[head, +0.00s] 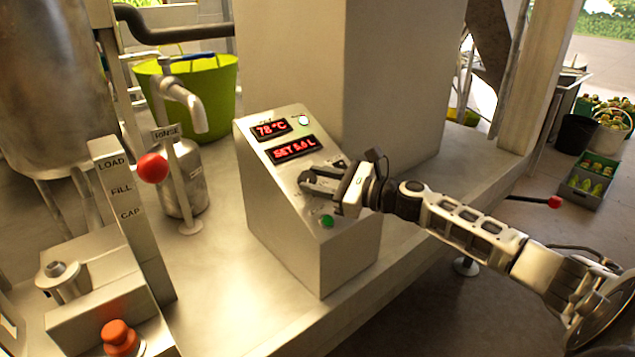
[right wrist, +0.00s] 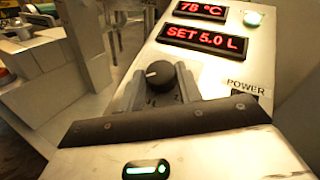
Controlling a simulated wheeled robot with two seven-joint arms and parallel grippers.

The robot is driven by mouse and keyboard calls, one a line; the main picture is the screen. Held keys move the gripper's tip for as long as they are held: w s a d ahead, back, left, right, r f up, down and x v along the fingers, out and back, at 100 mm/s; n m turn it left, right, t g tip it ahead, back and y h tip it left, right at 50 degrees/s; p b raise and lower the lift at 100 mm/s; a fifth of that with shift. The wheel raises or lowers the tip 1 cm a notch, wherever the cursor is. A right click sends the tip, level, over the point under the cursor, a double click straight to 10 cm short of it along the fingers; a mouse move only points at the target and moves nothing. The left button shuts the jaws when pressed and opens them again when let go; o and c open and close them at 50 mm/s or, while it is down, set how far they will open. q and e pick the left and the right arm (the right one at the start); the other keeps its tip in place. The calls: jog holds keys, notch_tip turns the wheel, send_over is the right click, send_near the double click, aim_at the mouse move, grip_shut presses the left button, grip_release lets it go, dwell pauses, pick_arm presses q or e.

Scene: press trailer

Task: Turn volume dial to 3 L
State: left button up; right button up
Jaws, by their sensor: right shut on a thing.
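The volume dial (right wrist: 159,75) is a round black knob with a white pointer line on the sloped face of the control box (head: 285,240). In the right wrist view, the fingers of my right gripper (head: 313,183) stand on both sides of the dial, shut on it. In the head view the gripper hides the dial. The volume display (head: 292,149) glows red above the dial; in the right wrist view this display (right wrist: 203,40) reads SET 5.0 L. My left gripper is not in view.
A temperature display (head: 270,128) reads 78 °C beside a lit green lamp (head: 303,120).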

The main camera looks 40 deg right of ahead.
jog(key=n+g+y, duration=0.1)
jog(key=n+g+y+b, duration=0.1)
jog(key=n, duration=0.1)
jog(key=n+g+y+b, duration=0.1)
jog(key=shift+w+d+n, duration=0.25)
jog(key=shift+d+n, duration=0.05)
jog(key=shift+d, duration=0.05)
jog(key=n+g, duration=0.1)
jog(key=n+g+y+b, duration=0.1)
jog(key=n+g+b, duration=0.1)
jog(key=g, duration=0.1)
jog(key=shift+w+d+r+n+y, duration=0.1)
jog(key=shift+w+r+n+y, duration=0.1)
jog(key=shift+w+n+y, duration=0.15)
jog(key=shift+n+g+b, duration=0.3)
jog(key=shift+n+g, duration=0.4)
jog(key=shift+n, duration=0.05)
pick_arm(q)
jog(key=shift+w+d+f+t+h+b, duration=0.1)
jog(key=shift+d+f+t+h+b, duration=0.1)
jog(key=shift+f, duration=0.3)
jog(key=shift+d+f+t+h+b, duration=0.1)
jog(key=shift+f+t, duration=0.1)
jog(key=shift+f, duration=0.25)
pick_arm(e)
jog(key=shift+r+n+g, duration=0.1)
jog(key=shift+n+g, duration=0.6)
jog(key=shift+g, duration=0.2)
